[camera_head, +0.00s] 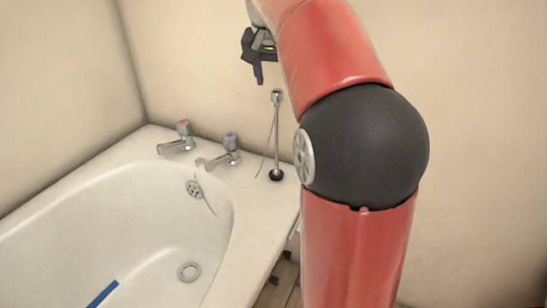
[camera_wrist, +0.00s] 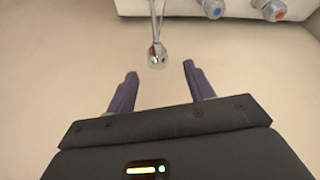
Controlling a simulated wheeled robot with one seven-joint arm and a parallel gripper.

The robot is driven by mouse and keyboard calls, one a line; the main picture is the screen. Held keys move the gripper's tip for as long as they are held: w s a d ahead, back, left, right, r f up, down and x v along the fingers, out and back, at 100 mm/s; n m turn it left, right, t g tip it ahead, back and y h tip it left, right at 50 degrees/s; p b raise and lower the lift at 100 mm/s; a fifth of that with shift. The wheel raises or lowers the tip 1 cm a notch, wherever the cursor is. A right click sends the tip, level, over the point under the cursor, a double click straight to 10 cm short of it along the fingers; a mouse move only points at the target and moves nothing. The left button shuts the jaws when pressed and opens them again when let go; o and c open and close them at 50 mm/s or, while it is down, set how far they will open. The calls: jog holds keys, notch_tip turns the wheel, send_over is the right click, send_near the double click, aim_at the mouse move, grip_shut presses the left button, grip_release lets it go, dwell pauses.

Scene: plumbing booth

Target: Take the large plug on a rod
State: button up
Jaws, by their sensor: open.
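The large plug on a rod stands upright on the bath's rim in the head view, with a thin chrome rod (camera_head: 276,135), a round knob on top and a dark plug (camera_head: 276,175) at the foot. In the wrist view its shiny knob (camera_wrist: 158,57) lies between the lines of the two fingers, around or just beyond their tips. My gripper (camera_wrist: 160,71) is open, with purple fingers and nothing between them. In the head view my gripper (camera_head: 259,80) is above and slightly left of the knob, partly hidden by my arm. The depth gap is hard to tell.
The white bath (camera_head: 110,205) fills the lower left. A red-marked tap (camera_head: 177,140) and a blue-marked tap (camera_head: 223,152) stand left of the rod. A thin chain hangs beside the rod. A blue strip (camera_head: 102,294) lies in the bath. The wall is close behind.

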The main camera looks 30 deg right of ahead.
aim_at(277, 89)
jog(key=b+x, duration=0.1)
jog(key=x, duration=0.6)
jog(key=shift+s, duration=0.1)
jog(key=shift+r, duration=0.1)
grip_shut()
